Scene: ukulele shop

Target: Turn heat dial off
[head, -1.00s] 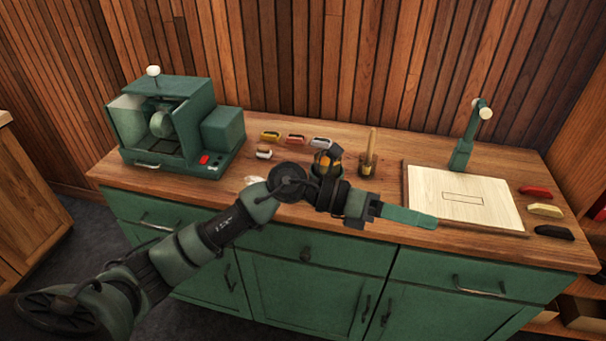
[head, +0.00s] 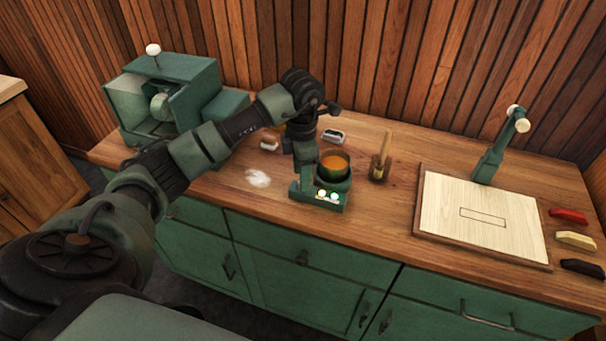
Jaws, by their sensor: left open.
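A small green heater (head: 342,204) stands near the front edge of the counter. A dark pot (head: 346,175) with orange contents sits on it. Its front panel shows two small pale round spots (head: 333,196), with a greenish glow around them. I cannot tell which of them is the heat dial. My left gripper (head: 302,188) points down at the left side of the heater, close beside the pot. It is open and holds nothing that I can see. Its fingertips blend with the green heater, so contact is unclear. My right gripper is not in view.
A brush in a holder (head: 380,166) stands right of the pot. A pale board on a tray (head: 480,215) and a green lamp-like stand (head: 490,160) are farther right. A green machine (head: 165,95) stands at the back left. White powder (head: 257,178) lies left of the heater.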

